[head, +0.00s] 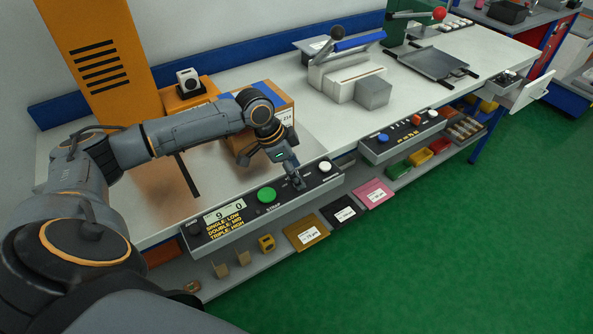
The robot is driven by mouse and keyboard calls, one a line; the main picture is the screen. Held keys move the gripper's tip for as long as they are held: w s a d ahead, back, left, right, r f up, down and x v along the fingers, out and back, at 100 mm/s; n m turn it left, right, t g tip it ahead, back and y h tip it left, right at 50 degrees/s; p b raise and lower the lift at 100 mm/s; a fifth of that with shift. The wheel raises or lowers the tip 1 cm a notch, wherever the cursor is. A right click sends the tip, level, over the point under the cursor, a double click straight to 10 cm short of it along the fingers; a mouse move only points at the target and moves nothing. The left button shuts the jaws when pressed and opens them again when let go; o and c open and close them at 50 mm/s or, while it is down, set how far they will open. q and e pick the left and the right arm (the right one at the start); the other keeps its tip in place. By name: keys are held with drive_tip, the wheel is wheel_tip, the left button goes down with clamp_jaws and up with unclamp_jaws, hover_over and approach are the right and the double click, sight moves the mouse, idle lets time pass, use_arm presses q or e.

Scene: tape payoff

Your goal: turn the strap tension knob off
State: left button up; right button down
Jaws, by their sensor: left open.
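A dark control panel (240,222) runs along the front edge of the near bench. It carries a display reading 9 0 with yellow lettering, a large green button (267,195), a white button (325,166) and a dark knob (195,228) at its left end. I cannot read which control is labelled strap tension. My left gripper (297,182) is open and points down at the panel between the green and white buttons. It hides that spot, so I cannot tell whether it touches a knob there. My right gripper is not in view.
An orange cabinet (100,62) stands at the back left, and a cardboard box (284,104) sits behind my left gripper. A second panel (403,134) with blue, red and white controls lies to the right. A shelf (235,272) with sample cards runs below. The green floor is clear.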

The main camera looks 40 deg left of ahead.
use_arm(q)
drive_tip(key=shift+w+d+f, duration=0.1)
drive_tip(key=shift+f, duration=0.25)
